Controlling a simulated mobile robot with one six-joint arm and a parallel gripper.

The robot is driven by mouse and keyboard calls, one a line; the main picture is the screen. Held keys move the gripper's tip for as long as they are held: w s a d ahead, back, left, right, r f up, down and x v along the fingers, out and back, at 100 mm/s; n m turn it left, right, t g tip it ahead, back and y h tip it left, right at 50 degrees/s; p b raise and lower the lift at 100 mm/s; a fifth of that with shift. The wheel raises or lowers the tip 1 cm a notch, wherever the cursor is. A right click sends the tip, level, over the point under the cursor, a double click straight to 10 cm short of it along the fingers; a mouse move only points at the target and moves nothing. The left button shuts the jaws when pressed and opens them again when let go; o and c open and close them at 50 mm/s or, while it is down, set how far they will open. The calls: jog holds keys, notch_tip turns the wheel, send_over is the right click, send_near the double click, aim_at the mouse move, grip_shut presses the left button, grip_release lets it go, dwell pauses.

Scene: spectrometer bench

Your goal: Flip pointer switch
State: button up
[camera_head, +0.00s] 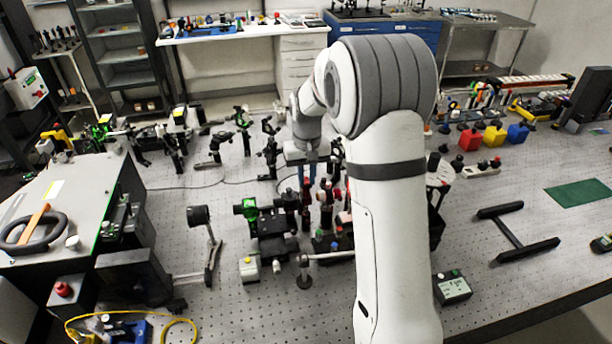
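My white arm rises through the middle of the view and bends away over the bench. My gripper (307,172) points down above the optical parts in the middle of the bench, with small blue fingers. It is too small to tell how far apart the fingers are, or whether they touch anything. I cannot pick out the pointer switch with certainty. A pale round plate (440,174) shows just right of my arm, partly hidden by it. My arm also hides part of the bench behind it.
Dark optical mounts (272,235) crowd the bench near my gripper. A small box with a display (453,288) sits right of my arm. The bench around the black H-shaped frame (516,233) is fairly clear.

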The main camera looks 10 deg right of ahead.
grip_shut()
jog(key=shift+w+g, duration=0.25)
jog(key=shift+g, duration=0.35)
jog(key=shift+w+r+g, duration=0.1)
jog(key=shift+w+g, duration=0.1)
jog(key=shift+g, duration=0.65)
jog(key=shift+w+g, duration=0.2)
jog(key=shift+g, duration=0.65)
jog(key=o, duration=0.5)
grip_release()
